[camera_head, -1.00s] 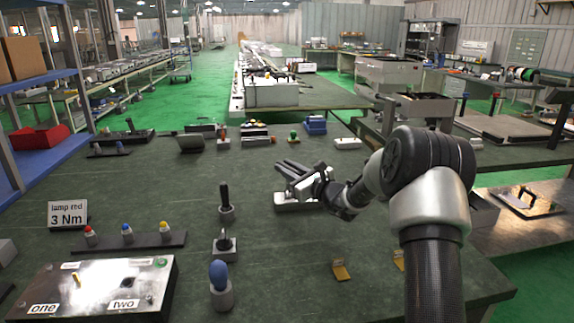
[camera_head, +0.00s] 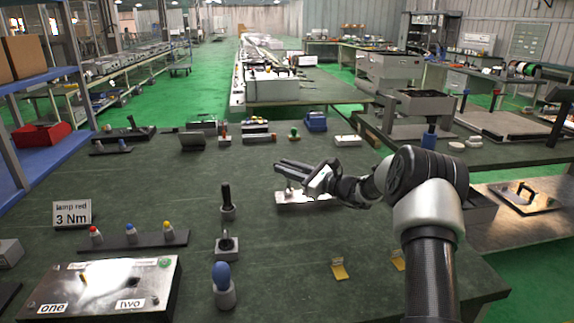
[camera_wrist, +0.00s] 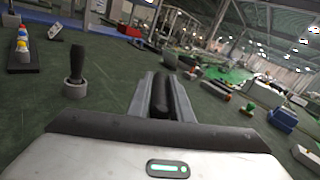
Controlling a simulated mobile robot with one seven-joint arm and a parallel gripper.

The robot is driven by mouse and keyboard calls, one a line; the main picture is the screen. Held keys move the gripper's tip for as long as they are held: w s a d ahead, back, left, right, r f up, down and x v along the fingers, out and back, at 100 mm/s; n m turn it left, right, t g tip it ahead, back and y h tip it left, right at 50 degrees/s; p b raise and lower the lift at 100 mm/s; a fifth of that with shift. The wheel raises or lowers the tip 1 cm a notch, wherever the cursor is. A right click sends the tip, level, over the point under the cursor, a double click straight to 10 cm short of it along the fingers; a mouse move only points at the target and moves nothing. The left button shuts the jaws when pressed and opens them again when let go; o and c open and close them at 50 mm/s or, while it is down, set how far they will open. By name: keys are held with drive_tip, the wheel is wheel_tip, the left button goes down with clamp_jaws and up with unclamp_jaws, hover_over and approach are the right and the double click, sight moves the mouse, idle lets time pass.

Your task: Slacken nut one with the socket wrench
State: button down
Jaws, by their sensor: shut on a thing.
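My gripper (camera_head: 290,171) is over a pale metal block (camera_head: 318,199) at the middle of the table. It is shut on a slim dark handle (camera_wrist: 160,98), seen between the fingers in the wrist view. I cannot tell from its visible part whether this is the socket wrench. The metal panel box (camera_head: 160,298) stands front left, apart from my gripper, with a label "one" (camera_head: 52,308) and a label "two" (camera_head: 130,304). Glare covers part of its top, and nut one is too small to make out.
A black-handled tool (camera_head: 227,197) and a blue-knobbed tool (camera_head: 222,273) stand upright between my gripper and the panel box. A rack (camera_head: 118,242) of coloured lamps and a "3 Nm" sign (camera_head: 72,214) are behind the box.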

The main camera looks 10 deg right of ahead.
drive_tip(key=shift+n+g+y, duration=0.4)
drive_tip(key=shift+g, duration=0.1)
drive_tip(key=shift+y, duration=0.3)
drive_tip(key=shift+f+n+g+y+b, duration=0.2)
drive_tip(key=shift+n+g+y+b, duration=0.25)
drive_tip(key=shift+n+g, duration=0.6)
drive_tip(key=shift+a+n+g+y+b, duration=0.1)
drive_tip(key=shift+n+g+y+b, duration=0.7)
drive_tip(key=shift+g, duration=0.75)
drive_tip(key=shift+s+r, duration=0.1)
drive_tip(key=shift+r, duration=0.25)
drive_tip(key=shift+r+p, duration=0.5)
drive_tip(key=shift+r, duration=0.45)
